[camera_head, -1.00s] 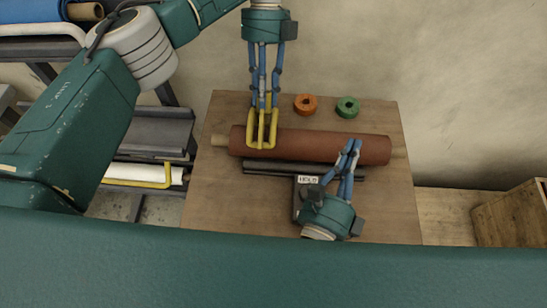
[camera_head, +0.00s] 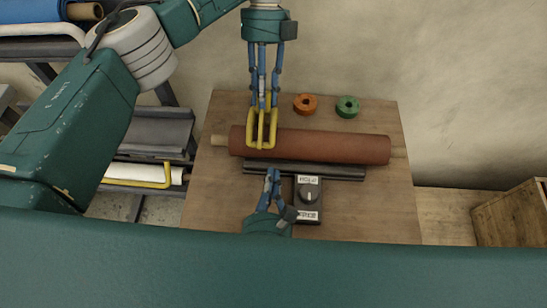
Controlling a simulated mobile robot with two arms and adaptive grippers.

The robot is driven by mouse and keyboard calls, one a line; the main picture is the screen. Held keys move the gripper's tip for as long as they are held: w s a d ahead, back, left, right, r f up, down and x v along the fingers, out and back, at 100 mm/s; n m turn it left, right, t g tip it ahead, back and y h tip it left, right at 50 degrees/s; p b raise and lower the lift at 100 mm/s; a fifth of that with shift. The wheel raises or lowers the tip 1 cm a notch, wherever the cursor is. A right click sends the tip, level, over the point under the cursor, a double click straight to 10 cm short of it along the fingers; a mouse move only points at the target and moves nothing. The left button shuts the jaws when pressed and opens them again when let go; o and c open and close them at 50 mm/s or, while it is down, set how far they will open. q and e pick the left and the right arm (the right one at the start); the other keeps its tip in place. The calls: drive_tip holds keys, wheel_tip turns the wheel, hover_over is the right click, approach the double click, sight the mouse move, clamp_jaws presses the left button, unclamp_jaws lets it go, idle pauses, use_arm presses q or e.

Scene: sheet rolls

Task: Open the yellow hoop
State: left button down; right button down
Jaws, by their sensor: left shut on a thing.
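The yellow hoop (camera_head: 273,130) stands around the left part of a reddish-brown roll (camera_head: 330,148) on the wooden table. Its two bent prongs come down over the roll's front side; I cannot tell whether it is open or closed. My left gripper (camera_head: 263,103) is above it, shut on its upper end at the back of the roll. My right gripper (camera_head: 272,172) is in front of the roll, at the dark bar, with its fingertips together and nothing seen between them.
A dark bar (camera_head: 335,172) lies in front of the roll, joined to a black box with a dial (camera_head: 309,196) and white labels. An orange ring (camera_head: 305,104) and a green ring (camera_head: 347,106) lie behind the roll. The table (camera_head: 375,210) is clear at front right.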

sight(275, 149)
drive_tip(key=shift+w, duration=0.95)
drive_tip(key=shift+w+r, duration=0.25)
drive_tip(key=shift+r, duration=0.3)
drive_tip(key=shift+w+r, duration=0.25)
drive_tip(key=shift+r, duration=0.25)
drive_tip(key=shift+w+r, duration=0.25)
drive_tip(key=shift+r, duration=0.2)
drive_tip(key=shift+w+r, duration=0.25)
drive_tip(key=shift+r, duration=0.25)
drive_tip(key=shift+w+r, duration=0.25)
drive_tip(key=shift+r, duration=0.2)
use_arm(q)
drive_tip(key=c, duration=1.4)
unclamp_jaws()
use_arm(e)
drive_tip(key=shift+f, duration=0.1)
